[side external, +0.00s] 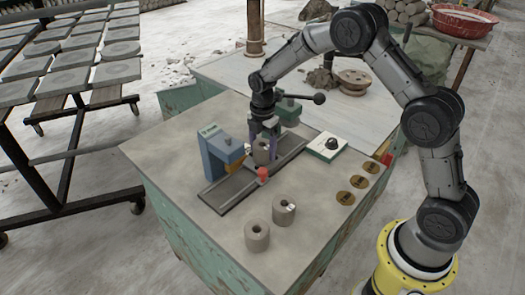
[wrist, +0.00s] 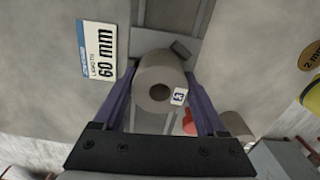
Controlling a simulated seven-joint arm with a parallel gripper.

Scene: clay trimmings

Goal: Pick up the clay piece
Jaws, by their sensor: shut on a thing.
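A grey-brown clay piece (side external: 261,153), a short cylinder with a hole through it, is between the purple fingers of my gripper (side external: 264,146).
Two similar clay cylinders stand at the front, one plain (side external: 257,238) and one with a white tag (side external: 284,208). A red knob (side external: 262,173) is beside the rail. A white box with a black dial (side external: 326,146) and brown discs (side external: 345,198) lie right. The front left tabletop is clear.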

